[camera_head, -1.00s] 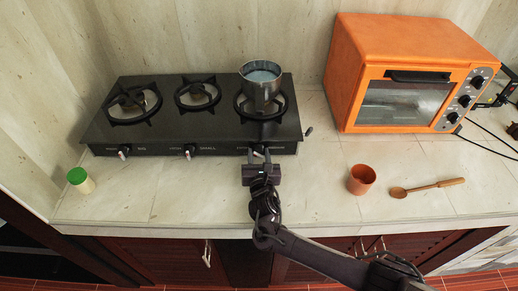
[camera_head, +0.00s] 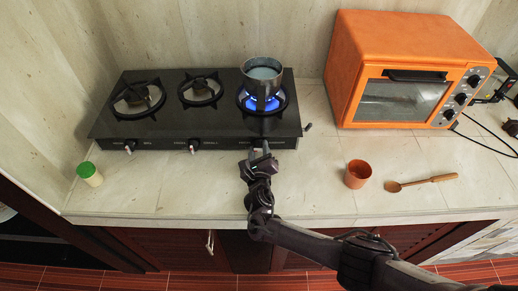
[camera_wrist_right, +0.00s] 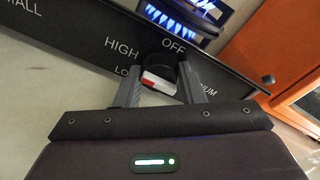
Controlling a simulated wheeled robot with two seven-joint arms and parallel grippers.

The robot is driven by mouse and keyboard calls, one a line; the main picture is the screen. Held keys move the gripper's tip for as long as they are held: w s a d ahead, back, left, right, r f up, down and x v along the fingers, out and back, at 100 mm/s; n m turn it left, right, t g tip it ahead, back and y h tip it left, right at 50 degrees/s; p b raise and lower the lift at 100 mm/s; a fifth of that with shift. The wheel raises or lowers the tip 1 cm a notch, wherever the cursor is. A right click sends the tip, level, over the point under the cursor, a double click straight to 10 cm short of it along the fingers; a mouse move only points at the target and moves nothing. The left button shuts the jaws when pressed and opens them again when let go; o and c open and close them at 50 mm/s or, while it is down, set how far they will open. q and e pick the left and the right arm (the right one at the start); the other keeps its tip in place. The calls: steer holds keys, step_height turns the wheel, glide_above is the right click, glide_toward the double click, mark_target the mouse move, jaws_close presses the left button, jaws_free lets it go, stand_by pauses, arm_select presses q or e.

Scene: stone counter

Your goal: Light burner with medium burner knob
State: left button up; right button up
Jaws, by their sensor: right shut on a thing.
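The black gas stove (camera_head: 165,131) stands at the back of the counter with its knobs on the front face. The right burner is lit with blue flames (camera_head: 249,103), which also show in the wrist view (camera_wrist_right: 186,18). A metal pot (camera_head: 263,78) of pale liquid sits over it. The medium burner knob (camera_wrist_right: 156,82), dark with a white and red part, is between the fingers of my right gripper (camera_wrist_right: 160,92). That gripper (camera_head: 259,150) is shut on the knob and looks rotated, below the OFF and HIGH markings. My left gripper is not in view.
An orange toaster oven (camera_head: 350,75) stands right of the stove. An orange cup (camera_head: 357,174) and a wooden spoon (camera_head: 424,183) lie at the front right. A green-capped shaker (camera_head: 90,174) stands at the left. The counter between shaker and gripper is clear.

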stand_by(0.4)
steer(key=o, duration=0.7)
steer(key=shift+s, duration=0.35)
steer(key=s, duration=0.2)
steer(key=s+p, duration=0.1)
steer(key=s, duration=0.1)
steer(key=s+r, duration=0.1)
steer(key=s, duration=0.2)
steer(key=shift+f, duration=0.1)
